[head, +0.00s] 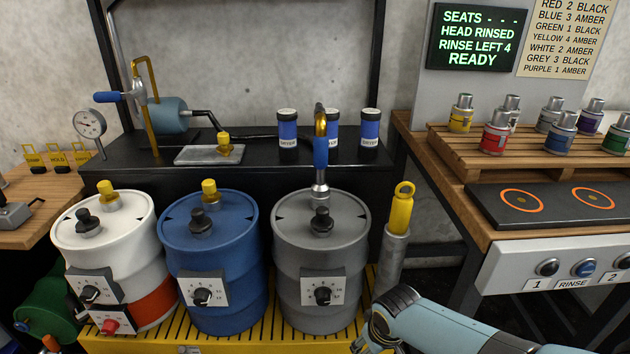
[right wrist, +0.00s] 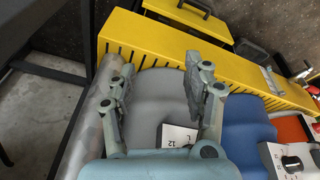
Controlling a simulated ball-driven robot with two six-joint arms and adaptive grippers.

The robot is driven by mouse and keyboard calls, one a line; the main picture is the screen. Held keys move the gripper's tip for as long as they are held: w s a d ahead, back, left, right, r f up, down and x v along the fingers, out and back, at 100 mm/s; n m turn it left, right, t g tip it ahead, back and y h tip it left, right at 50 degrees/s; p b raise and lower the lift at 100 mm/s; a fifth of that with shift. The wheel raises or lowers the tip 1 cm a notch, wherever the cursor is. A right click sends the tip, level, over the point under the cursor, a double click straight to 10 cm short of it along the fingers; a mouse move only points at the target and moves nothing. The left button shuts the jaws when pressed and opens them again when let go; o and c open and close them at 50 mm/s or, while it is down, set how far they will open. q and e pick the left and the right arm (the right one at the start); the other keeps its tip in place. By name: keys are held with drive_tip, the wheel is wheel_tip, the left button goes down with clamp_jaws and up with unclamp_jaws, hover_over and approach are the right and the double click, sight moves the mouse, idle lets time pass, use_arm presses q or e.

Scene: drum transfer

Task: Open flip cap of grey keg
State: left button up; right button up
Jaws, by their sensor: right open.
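The grey keg (head: 300,255) stands on a yellow slatted platform, right of the blue one. On its lid is a black cap (head: 321,222) that looks closed. Behind the cap, a metal rod with a blue grip (head: 320,152) and yellow hook stands upright at the lid's back. My right gripper (head: 368,338) is low at the keg's front right, partly cut off by the bottom edge. In the right wrist view, my right gripper (right wrist: 162,85) is open and empty, with the grey keg (right wrist: 160,95) beyond its fingers. The lid is not clearly visible there. My left gripper is not in view.
A blue keg (head: 205,255) and a white keg (head: 105,250) stand to the left, with yellow plugs on their lids. A grey tube holding a yellow ringed tool (head: 402,208) stands just right of the grey keg. A wooden bench (head: 440,158) is at the right.

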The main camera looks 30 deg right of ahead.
drive_tip(key=w+r+p, duration=0.2)
drive_tip(key=w+r, duration=0.7)
drive_tip(key=r, duration=0.3)
drive_tip(key=m+t+p, duration=0.1)
drive_tip(key=t+p, duration=0.1)
drive_tip(key=p, duration=0.2)
approach(323, 210)
drive_tip(key=b+x, duration=0.2)
drive_tip(key=x, duration=0.8)
drive_tip(key=shift+w+f, duration=0.15)
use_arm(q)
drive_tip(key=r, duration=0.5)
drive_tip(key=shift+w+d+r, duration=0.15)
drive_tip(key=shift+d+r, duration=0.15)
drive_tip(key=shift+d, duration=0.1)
use_arm(e)
drive_tip(key=shift+c, duration=0.2)
clamp_jaws()
